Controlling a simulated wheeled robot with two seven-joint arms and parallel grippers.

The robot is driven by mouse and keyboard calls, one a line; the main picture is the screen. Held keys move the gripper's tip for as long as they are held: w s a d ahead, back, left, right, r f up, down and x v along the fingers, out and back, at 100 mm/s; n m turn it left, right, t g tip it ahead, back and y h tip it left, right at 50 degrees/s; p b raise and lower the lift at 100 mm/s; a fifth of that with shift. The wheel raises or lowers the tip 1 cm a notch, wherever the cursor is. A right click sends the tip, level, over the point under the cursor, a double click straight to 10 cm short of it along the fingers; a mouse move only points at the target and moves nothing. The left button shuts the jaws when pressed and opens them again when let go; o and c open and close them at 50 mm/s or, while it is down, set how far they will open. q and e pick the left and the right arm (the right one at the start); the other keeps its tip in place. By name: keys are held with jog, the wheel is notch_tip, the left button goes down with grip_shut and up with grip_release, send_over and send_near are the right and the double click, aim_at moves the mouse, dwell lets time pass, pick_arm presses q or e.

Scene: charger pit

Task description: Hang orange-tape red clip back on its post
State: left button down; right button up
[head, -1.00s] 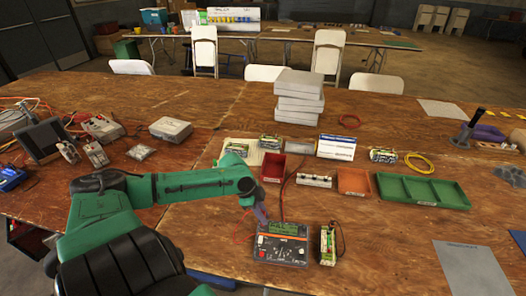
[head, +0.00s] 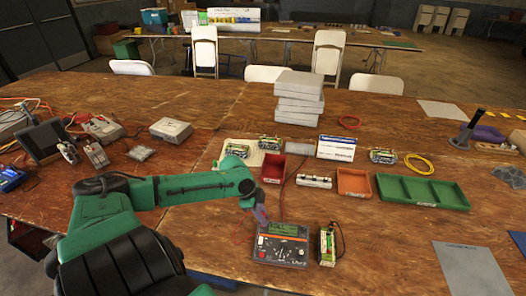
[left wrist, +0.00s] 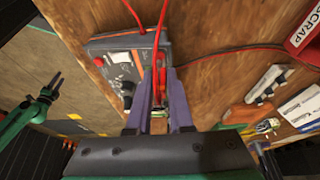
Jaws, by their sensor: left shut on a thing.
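My left gripper (head: 262,216) is just over the far left corner of the grey charger with an orange edge (head: 284,246). In the left wrist view its purple fingers (left wrist: 160,100) are shut on the red clip (left wrist: 161,74), whose red cable runs up out of the picture. The charger (left wrist: 112,44) lies just beyond the fingertips there, with a red post (left wrist: 98,62) and a black knob (left wrist: 126,88) on its face. The orange tape and the clip's jaw tips are hard to make out. A second green arm, my right, shows at the left wrist view's left edge; its small dark gripper (left wrist: 52,84) is unclear.
A battery pack (head: 327,246) stands right of the charger. Behind are a red bin (head: 273,168), a white-and-grey part (head: 314,181), an orange bin (head: 353,181) and a green tray (head: 422,190). A red cable crosses the wood beside the charger. Bare table lies right of the battery pack.

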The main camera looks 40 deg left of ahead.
dwell(0.4)
pick_arm(q)
jog(key=c, duration=0.7)
grip_release()
jog(key=shift+c, duration=0.2)
jog(key=shift+o, duration=1.1)
notch_tip(320, 180, up, 8)
jog(key=p, duration=0.9)
jog(key=shift+f, duration=0.3)
